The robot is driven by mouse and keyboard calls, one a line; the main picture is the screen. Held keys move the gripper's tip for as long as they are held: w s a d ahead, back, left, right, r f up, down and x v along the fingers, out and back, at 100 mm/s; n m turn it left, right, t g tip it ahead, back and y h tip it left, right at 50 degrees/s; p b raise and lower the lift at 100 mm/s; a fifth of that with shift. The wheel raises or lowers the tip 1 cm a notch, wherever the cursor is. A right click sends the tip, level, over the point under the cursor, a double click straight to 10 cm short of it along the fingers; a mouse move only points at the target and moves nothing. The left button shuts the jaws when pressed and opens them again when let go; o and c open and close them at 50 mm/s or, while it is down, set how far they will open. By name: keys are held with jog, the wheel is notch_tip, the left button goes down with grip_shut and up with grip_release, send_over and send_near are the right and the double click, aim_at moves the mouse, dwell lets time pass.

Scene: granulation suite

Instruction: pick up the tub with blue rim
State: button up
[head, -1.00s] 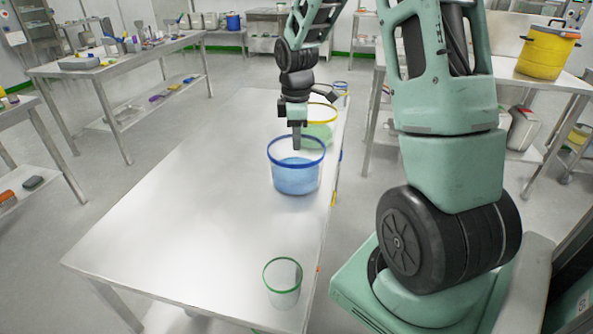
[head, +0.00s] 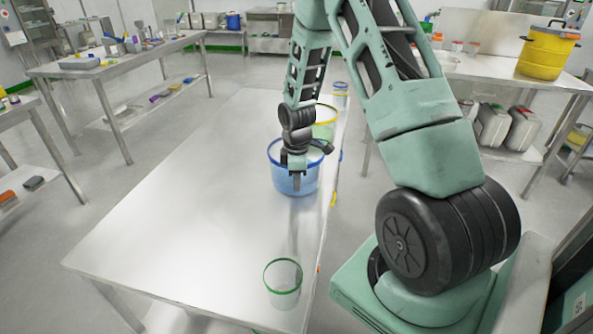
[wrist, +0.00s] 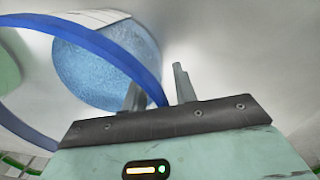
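The tub with the blue rim (head: 311,181) stands upright on the steel table, with blue contents showing inside. My gripper (head: 297,184) is at its near side in the head view, pointing down and covering part of the rim and wall. In the wrist view the blue rim (wrist: 100,52) runs down towards the gap between my two fingers (wrist: 157,82). One finger appears on the tub's inner side and the other outside. The fingers are apart, with a gap visible about the rim. I cannot tell whether either finger touches the wall.
A tub with a yellow rim (head: 325,129) stands close behind, and a smaller container (head: 340,92) beyond it. A clear tub with a green rim (head: 283,283) stands at the table's near end. The table's left part (head: 190,195) is bare.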

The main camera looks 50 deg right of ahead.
jog(key=shift+f, duration=0.1)
grip_shut()
jog(key=shift+w, duration=0.1)
dwell(1.3)
